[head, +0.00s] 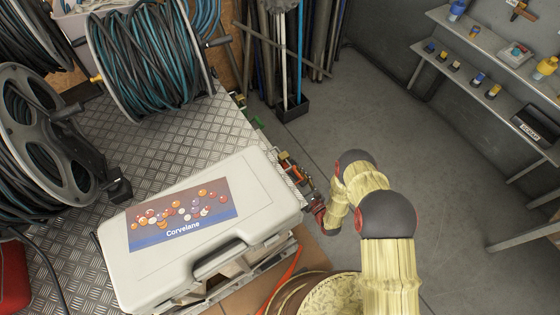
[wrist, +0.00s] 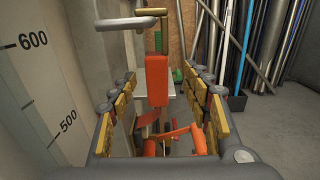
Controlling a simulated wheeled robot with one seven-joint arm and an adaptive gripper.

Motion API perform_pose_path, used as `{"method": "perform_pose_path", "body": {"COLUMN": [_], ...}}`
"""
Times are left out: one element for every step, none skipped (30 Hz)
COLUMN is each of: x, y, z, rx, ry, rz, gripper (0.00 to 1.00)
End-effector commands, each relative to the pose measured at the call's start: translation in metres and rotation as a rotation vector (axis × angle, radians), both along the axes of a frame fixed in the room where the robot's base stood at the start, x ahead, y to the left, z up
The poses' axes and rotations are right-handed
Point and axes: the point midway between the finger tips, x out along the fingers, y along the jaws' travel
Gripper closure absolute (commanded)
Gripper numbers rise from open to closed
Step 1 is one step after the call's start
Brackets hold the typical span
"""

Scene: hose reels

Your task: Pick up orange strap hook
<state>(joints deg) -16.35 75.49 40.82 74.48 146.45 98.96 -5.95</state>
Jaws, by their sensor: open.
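An orange strap hook (wrist: 157,78) hangs upright in the wrist view, below a pale metal bar (wrist: 127,23). It shows between the two fingers of my gripper (wrist: 160,74), near their tips, with space on both sides. My gripper is open, with yellow pads on its inner faces, and holds nothing. More orange pieces (wrist: 180,132) show lower between the fingers; I cannot tell whether they belong to the same hook. In the head view, my gripper (head: 292,168) is beside the right edge of the metal-topped bench, and the hook cannot be made out clearly there.
A white case (head: 255,207) lies on the checker-plate bench (head: 165,140), close to my gripper. Hose reels (head: 150,60) stand at the left. Rods and pipes (head: 285,45) lean at the back. A wall marked with numbers (wrist: 35,80) is close on the left. Grey floor (head: 390,130) is clear.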

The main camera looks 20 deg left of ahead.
Motion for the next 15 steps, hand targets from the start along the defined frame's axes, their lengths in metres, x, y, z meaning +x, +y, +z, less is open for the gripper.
{"method": "perform_pose_path", "body": {"x": [0.004, 0.006, 0.009, 0.010, 0.011, 0.012, 0.013, 0.015, 0.017, 0.019, 0.021, 0.025, 0.027, 0.029, 0.034], "y": [0.006, 0.008, 0.011, 0.013, 0.015, 0.016, 0.018, 0.020, 0.023, 0.027, 0.030, 0.035, 0.038, 0.043, 0.047], "z": [-0.001, -0.001, -0.001, -0.001, -0.001, -0.002, -0.002, -0.003, -0.004, -0.005, -0.007, -0.009, -0.010, -0.011, -0.010], "rx": [0.000, 0.001, 0.002, 0.002, 0.002, 0.002, 0.002, 0.002, 0.001, 0.002, 0.002, 0.002, 0.002, 0.002, 0.002], "ry": [-0.003, -0.002, -0.003, -0.002, -0.001, -0.001, -0.001, -0.001, -0.002, -0.003, -0.003, -0.003, -0.003, -0.003, -0.003], "rz": [0.002, 0.003, 0.003, 0.002, 0.002, 0.001, 0.001, 0.002, 0.003, 0.004, 0.004, 0.003, 0.003, 0.004, 0.004], "gripper": [0.52, 0.52, 0.52, 0.52, 0.52, 0.52, 0.52, 0.52, 0.52, 0.52, 0.52, 0.52, 0.52, 0.52, 0.52]}}
